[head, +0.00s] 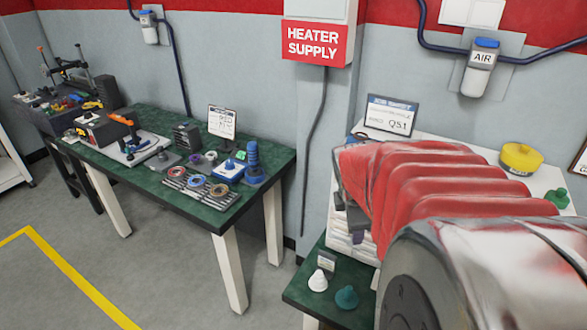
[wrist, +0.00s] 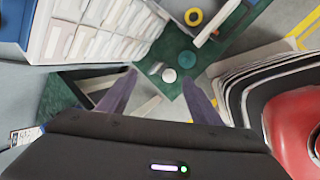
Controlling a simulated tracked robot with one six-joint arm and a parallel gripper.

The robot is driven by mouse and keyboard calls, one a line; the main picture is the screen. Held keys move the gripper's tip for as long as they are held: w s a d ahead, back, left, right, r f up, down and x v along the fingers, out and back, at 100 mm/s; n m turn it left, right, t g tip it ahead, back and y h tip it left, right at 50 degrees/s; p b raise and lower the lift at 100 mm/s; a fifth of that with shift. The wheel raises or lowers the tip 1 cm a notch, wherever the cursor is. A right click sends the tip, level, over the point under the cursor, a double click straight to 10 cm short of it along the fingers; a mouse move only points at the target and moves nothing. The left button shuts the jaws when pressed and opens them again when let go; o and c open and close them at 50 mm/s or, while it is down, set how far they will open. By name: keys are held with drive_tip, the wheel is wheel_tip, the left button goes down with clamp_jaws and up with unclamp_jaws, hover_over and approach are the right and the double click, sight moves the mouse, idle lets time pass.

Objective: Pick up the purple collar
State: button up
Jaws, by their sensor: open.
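A small purple piece (head: 196,159), which looks like the purple collar, stands on the green-topped table (head: 260,160) in the head view, behind several coloured rings. It is too small there to make out its shape. I cannot find it in the wrist view. My gripper (wrist: 160,78) is open and empty in the wrist view, its two fingers apart. In the head view my gripper (head: 352,222) is at the right, beside the white drawer unit, well away from the purple piece. My red-sleeved arm hides part of the right bench.
Near the piece are a blue ring (head: 196,181), a brown ring (head: 219,189), a blue stack (head: 252,153) and a standing sign (head: 222,121). Open floor lies at left.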

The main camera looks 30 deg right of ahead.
drive_tip(key=s+d+f+n+g, duration=0.1)
drive_tip(key=s+d+f+n, duration=0.2)
drive_tip(key=d, duration=0.5)
drive_tip(key=s+d+f+n+g, duration=0.1)
drive_tip(key=s+d+f+n, duration=0.3)
drive_tip(key=d, duration=0.5)
drive_tip(key=shift+s+f+n+h, duration=0.3)
drive_tip(key=shift+s+f, duration=0.45)
drive_tip(key=shift+s, duration=0.25)
drive_tip(key=shift+f, duration=0.1)
drive_tip(key=shift+x, duration=4.2)
drive_tip(key=shift+f, duration=0.1)
drive_tip(key=shift+x, duration=2.55)
drive_tip(key=shift+s, duration=0.15)
drive_tip(key=shift+c, duration=0.2)
